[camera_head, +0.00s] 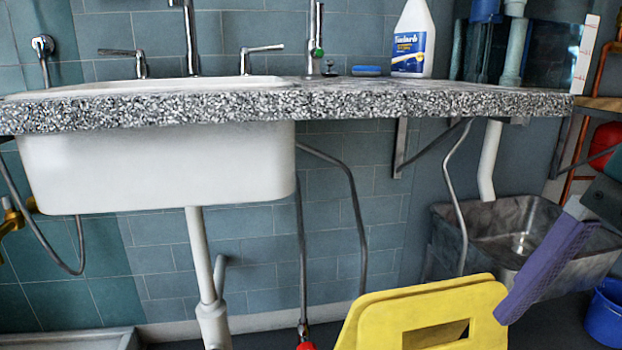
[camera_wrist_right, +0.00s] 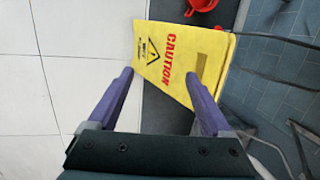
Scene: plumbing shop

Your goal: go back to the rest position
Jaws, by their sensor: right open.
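My right gripper (camera_wrist_right: 160,77) is open in the wrist view, its two purple fingers spread apart with nothing between them that I can see gripped. In the head view one purple finger of it (camera_head: 545,265) shows at the right, pointing down and left. A yellow caution sign (camera_wrist_right: 160,60) lies beyond the fingertips in the wrist view. In the head view the sign's top (camera_head: 400,308) is beside the fingertip; I cannot tell whether they touch. My left gripper is not in view.
A speckled countertop (camera_head: 350,103) with a white sink (camera_head: 150,165) spans the wall. A grey metal basin (camera_head: 460,235) stands behind the purple finger, and a blue bucket (camera_head: 606,312) is at far right. Pale floor tiles (camera_wrist_right: 60,90) look clear left of the sign in the wrist view.

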